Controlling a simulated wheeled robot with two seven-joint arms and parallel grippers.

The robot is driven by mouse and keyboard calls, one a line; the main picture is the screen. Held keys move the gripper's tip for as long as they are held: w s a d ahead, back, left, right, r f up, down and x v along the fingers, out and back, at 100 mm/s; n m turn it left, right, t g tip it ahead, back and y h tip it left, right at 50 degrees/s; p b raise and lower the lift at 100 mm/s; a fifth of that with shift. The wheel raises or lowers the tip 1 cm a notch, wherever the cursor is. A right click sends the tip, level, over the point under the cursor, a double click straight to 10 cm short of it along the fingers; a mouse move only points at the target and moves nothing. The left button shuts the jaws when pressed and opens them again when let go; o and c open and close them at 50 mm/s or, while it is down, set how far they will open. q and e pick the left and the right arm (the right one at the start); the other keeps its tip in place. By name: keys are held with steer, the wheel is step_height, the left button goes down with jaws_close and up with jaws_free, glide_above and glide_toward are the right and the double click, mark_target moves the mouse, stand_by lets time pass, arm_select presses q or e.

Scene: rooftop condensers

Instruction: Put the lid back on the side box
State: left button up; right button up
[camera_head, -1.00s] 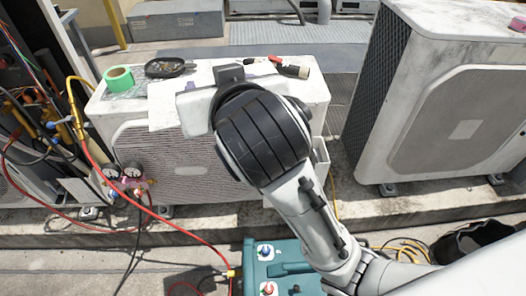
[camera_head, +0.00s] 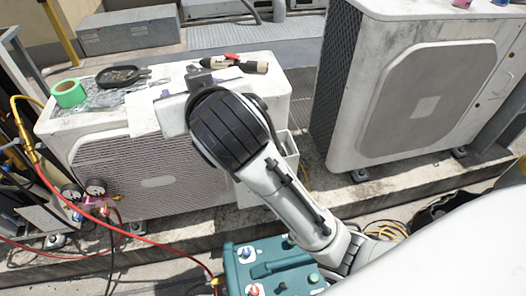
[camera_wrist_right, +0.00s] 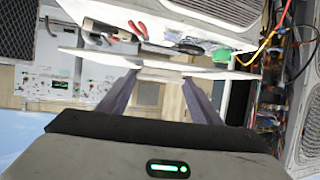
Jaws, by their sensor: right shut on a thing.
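My right gripper (camera_wrist_right: 160,82) is shut on the lid (camera_wrist_right: 218,72), a thin, long white panel held near its middle between both fingers. In the head view the lid (camera_head: 143,116) shows as a white sheet-like piece in front of the white condenser (camera_head: 160,170), left of my dark wrist joint, which hides the fingertips. The side box (camera_head: 293,150) is a narrow, pale box on the condenser's right side, partly hidden behind my right arm. The lid is apart from it, to its left. My left gripper is not in view.
Green tape (camera_head: 69,93), a dark pan (camera_head: 122,76) and a red-and-black tool (camera_head: 240,64) lie on the condenser top. A teal case (camera_head: 270,268) stands below my arm. A second condenser (camera_head: 410,90) stands at right. Gauges (camera_head: 84,190) and red hose are at left.

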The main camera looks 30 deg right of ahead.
steer(key=w+d+f+m+h+b, duration=0.1)
steer(key=w+d+f+b, duration=0.4)
steer(key=d+f, duration=0.4)
steer(key=w+d+f+m+h+b, duration=0.1)
steer(key=w+d+f+b, duration=0.4)
steer(key=d, duration=0.6)
steer(key=shift+h, duration=0.4)
steer(key=f+b, duration=0.1)
steer(key=f, duration=0.5)
steer(key=f+b, duration=0.1)
steer(key=f, duration=0.5)
steer(key=s+f+b, duration=0.1)
steer(key=f, duration=0.6)
steer(key=shift+a+b, duration=0.15)
steer(key=shift+b, duration=0.15)
steer(key=shift+f, duration=0.15)
steer(key=o, duration=0.8)
steer(key=shift+f, duration=0.15)
steer(key=o, duration=0.4)
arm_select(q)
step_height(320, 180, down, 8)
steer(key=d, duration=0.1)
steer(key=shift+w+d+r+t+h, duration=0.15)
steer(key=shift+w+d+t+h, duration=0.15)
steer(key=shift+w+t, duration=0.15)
arm_select(e)
steer(key=shift+o, duration=0.2)
